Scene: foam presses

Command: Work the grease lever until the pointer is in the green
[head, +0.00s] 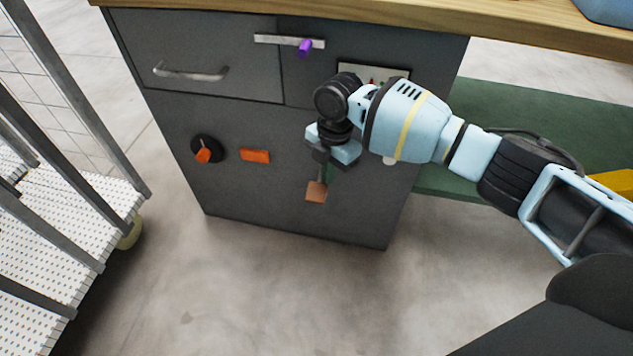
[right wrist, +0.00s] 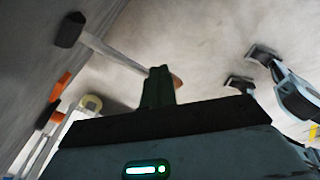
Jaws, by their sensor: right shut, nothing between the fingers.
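My right gripper (head: 322,177) is shut and empty, pointing down in front of the dark grey cabinet (head: 275,205). A brown end piece (head: 316,192), which looks like the lever's handle, shows just below its fingertips. In the right wrist view the lever's grey bar (right wrist: 115,57) runs out from a black block (right wrist: 70,30) at the cabinet face. Its brown end (right wrist: 178,82) is partly hidden behind my shut fingers (right wrist: 158,86); I cannot tell whether they touch. A pale panel (head: 350,71) with red and green marks, perhaps the gauge, is mostly covered by my wrist; no pointer is readable. My left gripper is not seen.
An orange knob on a black dial (head: 205,149) and an orange block (head: 255,156) sit on the cabinet front. Above are a drawer handle (head: 190,74) and a purple slider (head: 305,46) on a rail. A wire-shelf cart (head: 70,215) stands at left. The floor ahead is clear.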

